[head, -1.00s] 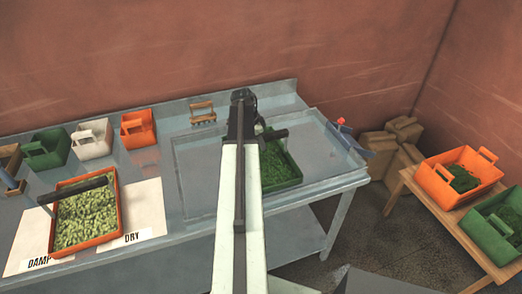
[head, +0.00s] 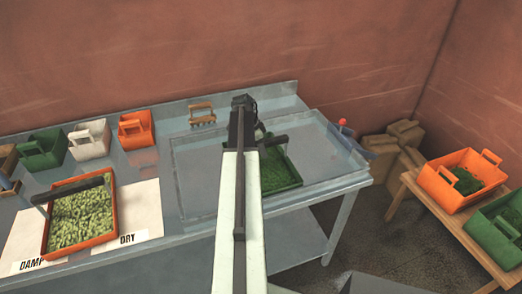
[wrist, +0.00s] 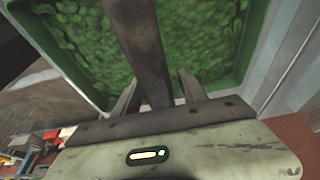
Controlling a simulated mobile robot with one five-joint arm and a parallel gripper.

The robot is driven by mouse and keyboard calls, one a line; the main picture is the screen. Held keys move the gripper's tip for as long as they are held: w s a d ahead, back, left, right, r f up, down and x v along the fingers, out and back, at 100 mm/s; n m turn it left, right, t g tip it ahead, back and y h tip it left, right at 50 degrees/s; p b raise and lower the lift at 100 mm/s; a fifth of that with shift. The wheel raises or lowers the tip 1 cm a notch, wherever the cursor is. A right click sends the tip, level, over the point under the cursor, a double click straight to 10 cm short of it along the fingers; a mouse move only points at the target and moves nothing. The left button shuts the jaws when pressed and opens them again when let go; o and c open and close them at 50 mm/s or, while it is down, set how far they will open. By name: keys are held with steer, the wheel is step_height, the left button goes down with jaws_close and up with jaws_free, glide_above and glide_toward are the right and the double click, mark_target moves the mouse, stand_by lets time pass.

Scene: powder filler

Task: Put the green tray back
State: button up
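The green tray (head: 283,176), filled with green leafy bits, sits on the right part of the bench, partly hidden by my arm. Its dark handle bar (head: 275,139) spans its top. In the wrist view the tray's contents (wrist: 78,42) fill the upper part, and the dark bar (wrist: 140,45) runs across them toward my gripper. My gripper (wrist: 158,78) has its two fingers apart, one on each side of the bar, with a gap visible at least on the right. In the head view the fingers are hidden behind my arm.
An orange-rimmed tray of pale green bits (head: 80,220) lies on the white DAMP/DRY sheet (head: 145,205). Small green, white and orange bins stand behind it. A wooden side table (head: 422,200) at right holds an orange bin (head: 447,190) and a green bin (head: 490,230).

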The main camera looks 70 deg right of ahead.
steer(key=p+v, duration=1.2)
steer(key=shift+r, duration=0.25)
steer(key=shift+f, duration=0.1)
steer(key=w+a+n+t, duration=0.2)
steer(key=w+a+n, duration=1)
steer(key=w+a, duration=1.3)
steer(key=w+a+n+y, duration=0.1)
steer(key=a+n, duration=0.7)
steer(key=a, duration=1.2)
steer(key=w+a+f+n+y, duration=0.1)
steer(key=w+a+n, duration=0.2)
steer(key=a+n, duration=0.5)
steer(key=a, duration=1.3)
steer(key=shift+a+t, duration=0.15)
steer(key=shift+t, duration=0.15)
